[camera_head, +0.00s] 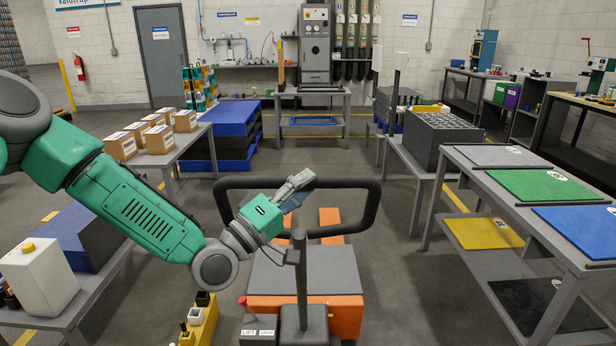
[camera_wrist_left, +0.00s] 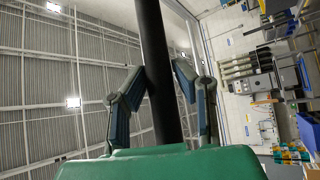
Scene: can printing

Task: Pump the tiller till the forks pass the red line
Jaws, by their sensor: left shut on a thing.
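The tiller is a black loop handle (camera_head: 372,210) on an upright post (camera_head: 300,275), in the middle of the head view. My left gripper (camera_head: 298,185) is shut on the tiller's top bar, left of the loop's right corner. In the left wrist view the black bar (camera_wrist_left: 155,40) runs between the two fingers of the gripper (camera_wrist_left: 160,85). Behind the post is the orange pallet jack (camera_head: 345,318) with a grey top. Two orange forks (camera_head: 330,222) show through the loop, pointing away. I cannot make out a red line. My right gripper is not in view.
A red-knobbed lever (camera_head: 243,302) stands by a lift label at the jack's left. A yellow carrier with bottles (camera_head: 203,322) is beside it. Tables flank the aisle: boxes (camera_head: 160,138) left, coloured mats (camera_head: 535,185) right. The floor beyond the forks is clear.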

